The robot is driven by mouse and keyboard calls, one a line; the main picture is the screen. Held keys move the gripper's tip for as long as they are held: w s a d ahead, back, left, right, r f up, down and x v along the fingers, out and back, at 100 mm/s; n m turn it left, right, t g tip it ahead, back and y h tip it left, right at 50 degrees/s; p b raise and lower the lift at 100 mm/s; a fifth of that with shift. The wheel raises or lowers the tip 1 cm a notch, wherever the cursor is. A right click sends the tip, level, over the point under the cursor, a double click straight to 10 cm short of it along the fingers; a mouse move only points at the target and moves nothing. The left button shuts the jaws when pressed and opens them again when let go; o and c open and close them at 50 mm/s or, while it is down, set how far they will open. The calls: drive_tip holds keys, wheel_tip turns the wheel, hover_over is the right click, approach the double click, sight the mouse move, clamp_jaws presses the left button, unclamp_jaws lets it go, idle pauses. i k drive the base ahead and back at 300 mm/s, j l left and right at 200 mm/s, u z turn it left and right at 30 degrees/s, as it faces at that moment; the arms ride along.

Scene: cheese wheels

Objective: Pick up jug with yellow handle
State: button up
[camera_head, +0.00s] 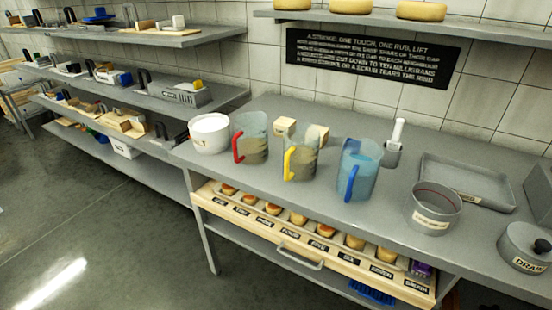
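The jug with the yellow handle (301,160) stands upright on the grey counter (275,112), in the middle of a row of three clear jugs. Its yellow handle (289,163) faces the front left. A jug with a red handle (252,138) stands to its left, and a bluish jug with a blue handle (359,170) stands to its right. Small pale blocks (317,134) sit just behind the yellow-handled jug and are partly hidden by it. My gripper is not in view.
A white pot (209,133) stands left of the jugs. A grey labelled pot (433,207), a shallow tray (466,182) and a lidded drain pot (526,247) stand to the right. A drawer (310,253) of small round items is below the counter. Open floor (90,230) lies at left.

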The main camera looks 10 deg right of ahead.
sight(298, 157)
drive_tip(key=i+j+z, duration=0.1)
drive_tip(key=i+j, duration=0.65)
drive_tip(key=i, duration=0.1)
